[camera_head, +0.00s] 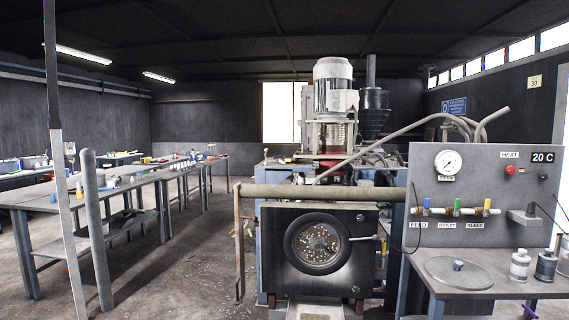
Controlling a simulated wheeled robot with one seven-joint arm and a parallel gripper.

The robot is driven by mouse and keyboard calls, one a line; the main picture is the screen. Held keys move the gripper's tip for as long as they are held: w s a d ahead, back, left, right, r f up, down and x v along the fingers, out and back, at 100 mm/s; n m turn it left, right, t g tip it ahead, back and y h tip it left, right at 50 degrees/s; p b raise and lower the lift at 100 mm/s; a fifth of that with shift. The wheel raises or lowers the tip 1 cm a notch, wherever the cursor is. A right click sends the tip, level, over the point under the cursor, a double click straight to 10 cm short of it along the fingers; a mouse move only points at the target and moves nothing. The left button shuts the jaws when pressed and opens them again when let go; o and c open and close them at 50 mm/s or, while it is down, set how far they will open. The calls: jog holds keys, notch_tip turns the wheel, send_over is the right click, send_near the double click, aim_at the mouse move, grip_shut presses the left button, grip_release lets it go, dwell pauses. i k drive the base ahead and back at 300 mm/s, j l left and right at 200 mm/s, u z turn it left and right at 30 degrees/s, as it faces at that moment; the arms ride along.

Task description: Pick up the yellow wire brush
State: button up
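I cannot make out a yellow wire brush for certain. Small yellow specks lie among the items on the long workbench (133,184) at the left, too small to identify. My gripper does not show in this view.
A large machine (333,105) with a round window (318,243) stands in the middle. A control panel (475,175) with a gauge and colored valves stands at the right, behind a table (455,268) with a round lid and canisters. Grey posts (97,230) rise at the left. Open floor (185,260) lies between bench and machine.

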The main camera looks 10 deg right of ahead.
aim_at(282, 160)
jog(key=i+j+u, duration=0.2)
jog(key=i+u, duration=0.2)
jog(key=i, duration=0.35)
jog(key=i+u, duration=0.4)
jog(key=i, duration=0.4)
jog(key=i+z, duration=0.1)
jog(key=i, duration=1.15)
jog(key=i+j+z, duration=0.1)
jog(key=i, duration=1.1)
jog(key=i+z, duration=0.25)
jog(key=i, duration=0.2)
jog(key=i+j+z, duration=0.25)
jog(key=i, duration=0.25)
jog(key=i+j+z, duration=0.1)
jog(key=i+z, duration=0.15)
jog(key=i, duration=0.2)
jog(key=i+j+z, duration=0.25)
jog(key=i, duration=0.2)
